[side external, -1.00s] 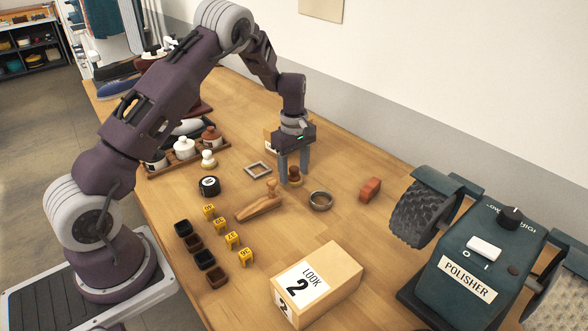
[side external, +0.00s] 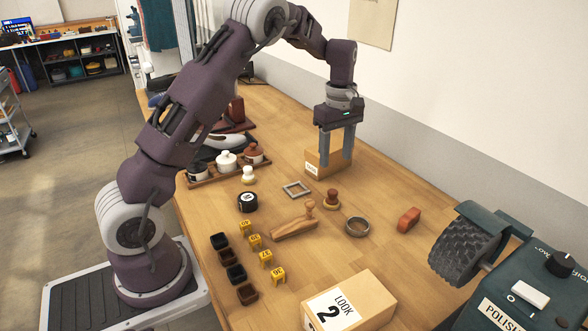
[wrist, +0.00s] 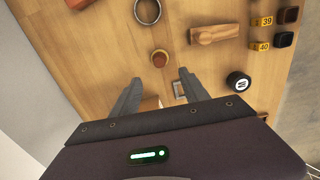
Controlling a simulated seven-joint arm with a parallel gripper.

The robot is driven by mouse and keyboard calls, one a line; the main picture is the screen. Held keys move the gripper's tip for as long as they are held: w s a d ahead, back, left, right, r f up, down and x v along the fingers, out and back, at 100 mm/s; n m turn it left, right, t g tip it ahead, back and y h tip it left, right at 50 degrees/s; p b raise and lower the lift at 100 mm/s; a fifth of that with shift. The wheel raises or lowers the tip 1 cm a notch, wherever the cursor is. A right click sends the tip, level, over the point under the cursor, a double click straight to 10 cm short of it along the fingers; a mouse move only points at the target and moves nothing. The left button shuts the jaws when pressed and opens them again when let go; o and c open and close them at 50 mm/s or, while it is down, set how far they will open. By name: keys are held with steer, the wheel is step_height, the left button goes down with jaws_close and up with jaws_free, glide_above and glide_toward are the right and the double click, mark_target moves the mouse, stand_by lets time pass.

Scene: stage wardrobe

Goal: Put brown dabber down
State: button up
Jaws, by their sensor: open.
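The brown dabber (side external: 331,200) stands upright on the wooden table, with nothing touching it. In the wrist view the brown dabber (wrist: 159,58) shows just beyond the fingertips, roughly centred between them. My gripper (side external: 337,165) is open and empty, raised above the table with its fingers pointing down. In the wrist view my gripper (wrist: 157,78) shows its two fingers spread apart with nothing between them.
Near the dabber are a square metal frame (side external: 296,189), a metal ring (side external: 357,227), a wooden tool (side external: 295,229) and a red-brown block (side external: 408,219). A wooden box (side external: 316,163) stands behind.

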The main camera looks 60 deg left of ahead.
steer(key=s+d+r+m+t, duration=0.3)
steer(key=s+d+r+m, duration=0.7)
steer(key=s+r, duration=0.45)
steer(key=s+d+f+m+t, duration=0.1)
steer(key=s+m, duration=0.3)
steer(key=s, duration=0.4)
steer(key=s+d+m+t, duration=0.1)
steer(key=s+d+m, duration=0.3)
steer(key=s, duration=0.4)
steer(key=shift+s+d+f+t, duration=0.2)
steer(key=shift+s+f+t, duration=0.1)
steer(key=shift+s+f, duration=0.05)
